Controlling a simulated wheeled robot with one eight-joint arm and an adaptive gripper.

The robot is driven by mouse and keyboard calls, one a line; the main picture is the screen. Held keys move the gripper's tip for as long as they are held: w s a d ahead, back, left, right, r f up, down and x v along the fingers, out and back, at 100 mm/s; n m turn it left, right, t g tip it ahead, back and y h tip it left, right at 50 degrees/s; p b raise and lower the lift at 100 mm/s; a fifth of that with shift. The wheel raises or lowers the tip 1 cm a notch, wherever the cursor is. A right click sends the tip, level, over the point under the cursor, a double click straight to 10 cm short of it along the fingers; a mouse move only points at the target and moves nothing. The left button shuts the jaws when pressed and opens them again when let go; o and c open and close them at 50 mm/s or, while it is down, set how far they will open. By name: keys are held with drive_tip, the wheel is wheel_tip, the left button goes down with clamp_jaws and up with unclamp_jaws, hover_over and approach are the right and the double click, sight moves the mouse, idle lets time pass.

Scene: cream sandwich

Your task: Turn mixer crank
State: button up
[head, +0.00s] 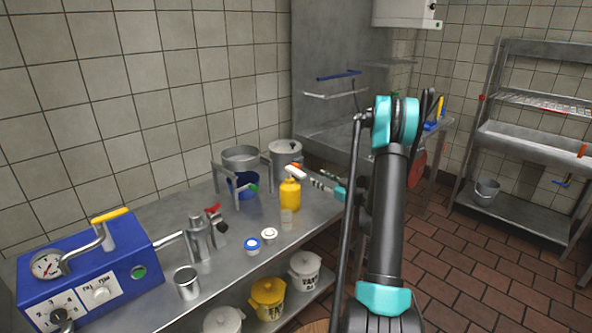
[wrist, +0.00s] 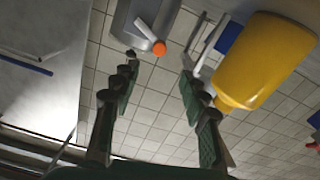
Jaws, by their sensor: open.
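No crank can be made out with certainty. A steel vessel (head: 285,150) with an orange-red part (head: 297,164) at its lower right stands at the back of the counter. In the wrist view an orange knob (wrist: 159,48) sits at the end of a grey metal body (wrist: 145,22), seemingly the same thing. My gripper (head: 322,183) is small and partly unclear beside the yellow bottle in the head view. In the wrist view my gripper (wrist: 158,68) is open, with nothing between its dark green fingers. The knob appears ahead, between the fingertips in the picture, apart from them.
A yellow pump bottle (head: 290,195) stands close by, large at right in the wrist view (wrist: 262,60). A steel pot on a frame (head: 240,158) has a blue bowl (head: 240,186) below it. A blue gauge machine (head: 120,270) and steel cup (head: 187,283) are at left.

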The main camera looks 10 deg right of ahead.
sight(298, 167)
drive_tip(key=x, duration=1.4)
drive_tip(key=shift+w, duration=0.1)
clamp_jaws()
